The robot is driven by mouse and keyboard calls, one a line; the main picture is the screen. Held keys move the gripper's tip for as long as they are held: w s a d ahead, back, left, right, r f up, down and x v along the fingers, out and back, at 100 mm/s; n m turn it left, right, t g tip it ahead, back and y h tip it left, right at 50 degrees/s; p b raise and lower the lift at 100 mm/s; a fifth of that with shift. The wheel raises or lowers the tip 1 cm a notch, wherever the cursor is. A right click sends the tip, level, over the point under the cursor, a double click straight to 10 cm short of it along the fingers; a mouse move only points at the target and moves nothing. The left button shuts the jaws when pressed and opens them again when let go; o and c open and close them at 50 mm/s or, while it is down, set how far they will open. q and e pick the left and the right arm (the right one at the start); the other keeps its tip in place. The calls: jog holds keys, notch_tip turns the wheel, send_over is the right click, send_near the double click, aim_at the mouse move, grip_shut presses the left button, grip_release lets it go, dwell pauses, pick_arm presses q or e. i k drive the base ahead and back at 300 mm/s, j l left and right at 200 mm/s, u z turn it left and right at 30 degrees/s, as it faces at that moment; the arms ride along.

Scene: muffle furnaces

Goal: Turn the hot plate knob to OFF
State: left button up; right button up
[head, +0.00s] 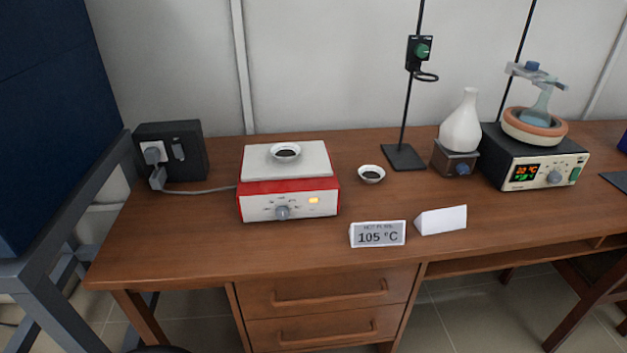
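The hot plate (255,186) is a red and white box on the left part of the wooden desk. Its grey knob (282,213) sits at the middle of the white front panel, with small marks around it that are too small to read. An orange light (314,200) glows to the right of the knob. A small white dish (285,152) with dark contents stands on the white top plate. Neither of my grippers shows in the head view.
A display reading 105 °C (378,234) and a blank white card (441,220) stand at the desk's front. A second dish (371,174), a stand (404,157), a white flask (461,125) and a heating unit (535,172) are to the right. A cable runs left to a black socket box (185,150).

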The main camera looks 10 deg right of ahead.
aim_at(282, 212)
jog(key=i+l+u, duration=0.1)
jog(key=l+u, duration=1.05)
